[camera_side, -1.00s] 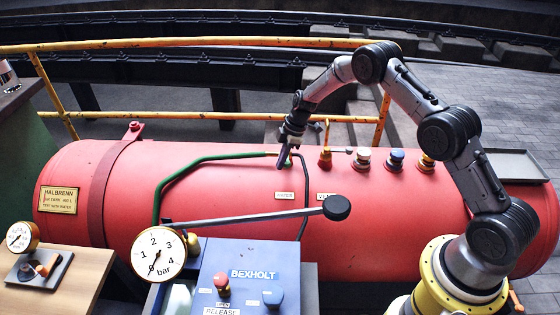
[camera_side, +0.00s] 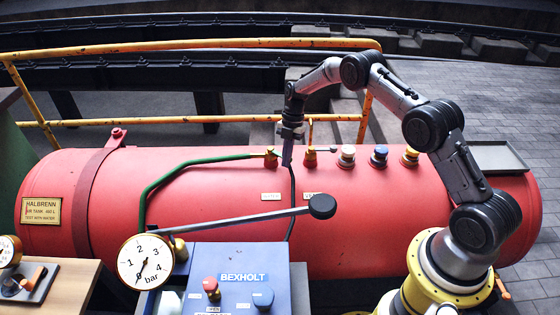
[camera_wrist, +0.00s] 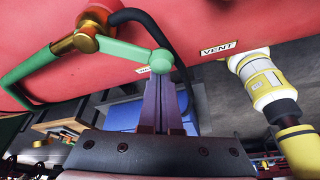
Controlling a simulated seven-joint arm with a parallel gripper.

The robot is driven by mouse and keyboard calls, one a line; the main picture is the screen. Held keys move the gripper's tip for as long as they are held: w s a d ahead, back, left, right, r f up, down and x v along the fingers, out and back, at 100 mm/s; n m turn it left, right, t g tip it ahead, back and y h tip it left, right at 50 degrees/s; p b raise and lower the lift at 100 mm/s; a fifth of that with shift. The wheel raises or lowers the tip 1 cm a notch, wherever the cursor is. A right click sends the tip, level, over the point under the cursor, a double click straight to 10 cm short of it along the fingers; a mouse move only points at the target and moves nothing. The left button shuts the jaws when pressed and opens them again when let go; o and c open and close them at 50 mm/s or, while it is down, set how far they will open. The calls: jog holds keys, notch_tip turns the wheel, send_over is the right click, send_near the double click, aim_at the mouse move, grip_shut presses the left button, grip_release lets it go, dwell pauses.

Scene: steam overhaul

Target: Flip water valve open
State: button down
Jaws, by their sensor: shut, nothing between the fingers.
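The water valve has a brass body (camera_side: 271,158) at the end of the green pipe (camera_side: 180,172) on top of the red tank. In the wrist view its brass body (camera_wrist: 90,30) carries a green lever (camera_wrist: 125,50) that slants right to a rounded end. My gripper (camera_side: 287,162) is upright, just right of the valve in the side view. In the wrist view my gripper (camera_wrist: 161,82) is shut and empty. Its tips overlap the lever's rounded end; I cannot tell whether they touch. The lever is not clearly visible in the side view, and the water label is partly covered in the wrist view.
A vent valve (camera_side: 310,158) stands close right of my gripper, followed by several capped knobs (camera_side: 379,157). The vent label (camera_wrist: 218,49) shows in the wrist view. A long lever with a black knob (camera_side: 322,206) and a gauge (camera_side: 146,262) are in front.

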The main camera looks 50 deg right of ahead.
jog(key=shift+d+n, duration=0.3)
jog(key=shift+d, duration=0.15)
jog(key=shift+w+d, duration=0.1)
jog(key=shift+d, duration=1.15)
jog(key=shift+w+d, duration=0.25)
jog(key=shift+d, duration=0.35)
jog(key=shift+w+d, duration=0.25)
jog(key=shift+d, duration=0.3)
jog(key=shift+w+d, duration=0.1)
jog(key=shift+d, duration=0.15)
jog(key=s+a, duration=0.1)
jog(key=s, duration=0.1)
jog(key=s+a, duration=0.1)
jog(key=shift+s+a+f, duration=0.15)
jog(key=shift+a+f, duration=0.15)
jog(key=w+a+v, duration=0.1)
jog(key=v, duration=0.8)
jog(key=shift+w+r, duration=0.25)
jog(key=shift+r, duration=0.15)
jog(key=shift+a, duration=0.15)
